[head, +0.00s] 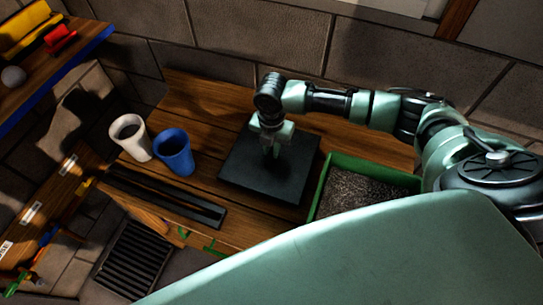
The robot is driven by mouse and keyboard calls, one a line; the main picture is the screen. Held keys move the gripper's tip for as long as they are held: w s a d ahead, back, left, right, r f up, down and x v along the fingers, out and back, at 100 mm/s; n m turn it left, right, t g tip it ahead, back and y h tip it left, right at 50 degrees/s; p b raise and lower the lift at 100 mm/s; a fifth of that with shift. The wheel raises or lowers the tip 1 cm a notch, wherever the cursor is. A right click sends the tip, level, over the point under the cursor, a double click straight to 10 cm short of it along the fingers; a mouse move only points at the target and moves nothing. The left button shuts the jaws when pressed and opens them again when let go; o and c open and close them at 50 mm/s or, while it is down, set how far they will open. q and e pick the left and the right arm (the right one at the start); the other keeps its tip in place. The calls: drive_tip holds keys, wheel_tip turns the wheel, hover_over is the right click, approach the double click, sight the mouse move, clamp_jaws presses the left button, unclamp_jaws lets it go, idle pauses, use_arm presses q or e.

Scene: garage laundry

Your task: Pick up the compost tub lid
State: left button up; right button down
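The compost tub lid is a flat, dark square plate (285,182) lying on the wooden bench. The green compost tub (322,190) stands open just right of it, with grey, crumbly contents showing. My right gripper (268,155) points down over the middle of the lid, its fingertips at or very near the top. Any handle there is hidden by the gripper, and I cannot tell whether the fingers are closed on one. My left gripper is not in view.
A white cup (133,142) and a blue cup (174,152) stand left of the lid. Dark strips (165,195) lie along the bench's front left. A shelf (60,62) holds yellow and red items at upper left. Clear bench lies behind the lid.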

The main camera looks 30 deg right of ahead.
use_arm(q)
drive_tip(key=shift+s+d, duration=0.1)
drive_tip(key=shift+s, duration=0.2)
